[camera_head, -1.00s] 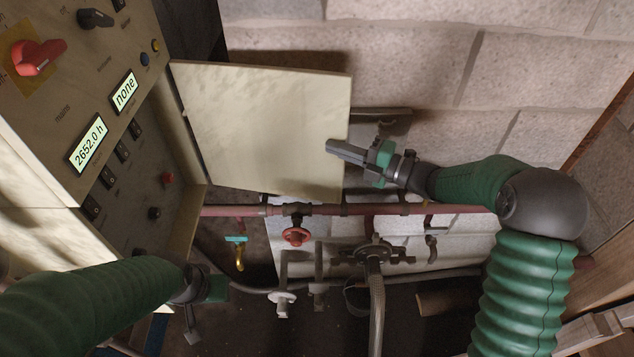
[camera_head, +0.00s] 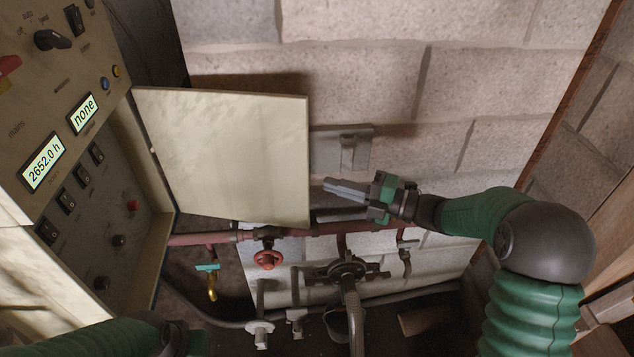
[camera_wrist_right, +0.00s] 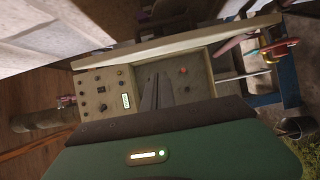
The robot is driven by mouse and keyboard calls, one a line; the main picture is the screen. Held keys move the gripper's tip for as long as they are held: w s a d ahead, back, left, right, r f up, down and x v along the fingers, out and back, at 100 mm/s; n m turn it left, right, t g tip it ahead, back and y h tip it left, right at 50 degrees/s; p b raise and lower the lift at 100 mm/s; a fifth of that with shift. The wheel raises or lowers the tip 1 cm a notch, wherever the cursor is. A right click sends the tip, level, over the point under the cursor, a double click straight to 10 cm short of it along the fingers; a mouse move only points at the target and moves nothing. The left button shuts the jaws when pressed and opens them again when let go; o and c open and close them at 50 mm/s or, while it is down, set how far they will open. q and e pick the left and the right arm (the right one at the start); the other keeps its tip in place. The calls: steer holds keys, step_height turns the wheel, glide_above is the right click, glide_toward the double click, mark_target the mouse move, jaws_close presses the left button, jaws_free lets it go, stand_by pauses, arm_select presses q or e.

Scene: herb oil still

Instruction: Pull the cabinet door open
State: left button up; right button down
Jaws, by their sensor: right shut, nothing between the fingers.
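The cabinet door (camera_head: 225,155) is a flat beige panel. It stands swung out to the right of the cabinet (camera_head: 140,165), and the switch panel inside is exposed. In the right wrist view the door (camera_wrist_right: 170,45) shows almost edge-on as a long pale strip above the open cabinet. My right gripper (camera_head: 328,187) is shut and empty, just right of the door's free edge, with a small gap showing. Its dark fingers (camera_wrist_right: 156,94) lie close together in the wrist view. Only a little of my left gripper (camera_head: 198,344) shows at the bottom edge; its fingers are out of frame.
A red pipe (camera_head: 330,228) with a red valve wheel (camera_head: 268,260) runs below the door. A grey wall box (camera_head: 340,150) is behind the gripper. The block wall closes off the back.

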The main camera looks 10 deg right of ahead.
steer(key=s+a+f+m+t+h+b, duration=0.2)
steer(key=s+f+m+t+h+b, duration=0.4)
steer(key=s+b, duration=0.45)
steer(key=b, duration=0.2)
glide_toward(304, 182)
steer(key=a, duration=0.4)
steer(key=shift+t+h, duration=0.3)
steer(key=shift+h, duration=0.1)
steer(key=w, duration=0.4)
steer(key=shift+w+a+f, duration=0.1)
steer(key=shift+w+a, duration=0.05)
steer(key=shift+w, duration=0.35)
steer(key=shift+d, duration=0.45)
steer(key=shift+w, duration=0.15)
